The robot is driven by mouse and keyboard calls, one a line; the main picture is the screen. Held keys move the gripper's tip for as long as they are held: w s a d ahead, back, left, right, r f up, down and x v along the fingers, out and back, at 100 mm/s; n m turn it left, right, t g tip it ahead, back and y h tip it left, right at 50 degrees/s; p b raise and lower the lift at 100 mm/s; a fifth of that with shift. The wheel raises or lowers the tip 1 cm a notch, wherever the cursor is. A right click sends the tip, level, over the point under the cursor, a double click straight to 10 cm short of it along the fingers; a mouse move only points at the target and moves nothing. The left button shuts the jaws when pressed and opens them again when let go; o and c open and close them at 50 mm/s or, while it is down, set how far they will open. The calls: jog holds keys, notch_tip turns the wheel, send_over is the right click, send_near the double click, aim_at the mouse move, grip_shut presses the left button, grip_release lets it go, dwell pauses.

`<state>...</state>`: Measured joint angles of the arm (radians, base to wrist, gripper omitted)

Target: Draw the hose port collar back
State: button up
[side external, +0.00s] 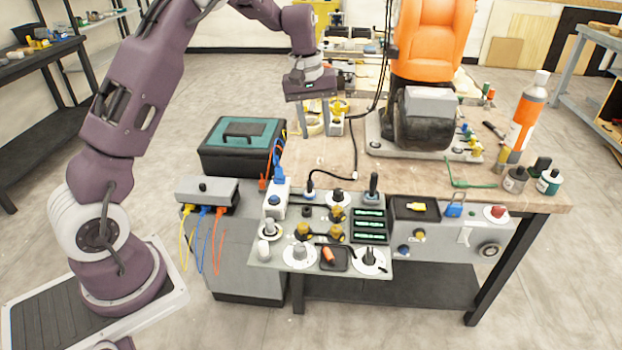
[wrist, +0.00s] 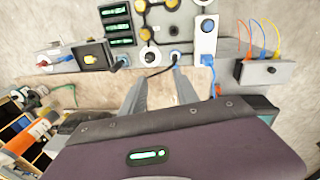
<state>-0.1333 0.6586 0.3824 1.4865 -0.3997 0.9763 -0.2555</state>
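A grey panel (side external: 265,252) on the front of the workbench carries several brass-coloured round fittings (side external: 303,232), with dark lines linking some of them. They also show at the top of the wrist view (wrist: 145,32). I cannot tell which part is the hose port collar, or how far back it sits. A black hose or cable (side external: 335,175) runs over the bench top to a plug at the panel's back edge. My gripper (side external: 314,132) hangs over the bench behind the panel, apart from the fittings. In the wrist view (wrist: 160,80) its fingers are spread with nothing between them.
A blue-and-white switch box (side external: 276,200) stands at the panel's left, near a teal-lidded case (side external: 243,140) and a grey cable box (side external: 207,192). An orange machine (side external: 430,45) and orange-white bottle (side external: 525,118) stand right. Bare bench lies between.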

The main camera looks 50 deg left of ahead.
jog(key=shift+n+g+y, duration=0.3)
jog(key=shift+n+g, duration=0.4)
jog(key=shift+n, duration=0.1)
jog(key=w+a+f, duration=0.1)
jog(key=f, duration=0.3)
jog(key=w+a+f, duration=0.1)
jog(key=a+f, duration=0.1)
jog(key=f, duration=0.2)
jog(key=w+a+f, duration=0.1)
jog(key=a+f, duration=0.1)
jog(key=f, duration=0.2)
jog(key=shift+a+f, duration=0.25)
notch_tip(320, 180, down, 8)
jog(key=shift+w+r, duration=0.1)
jog(key=shift+r, duration=0.1)
jog(key=shift+c, duration=0.3)
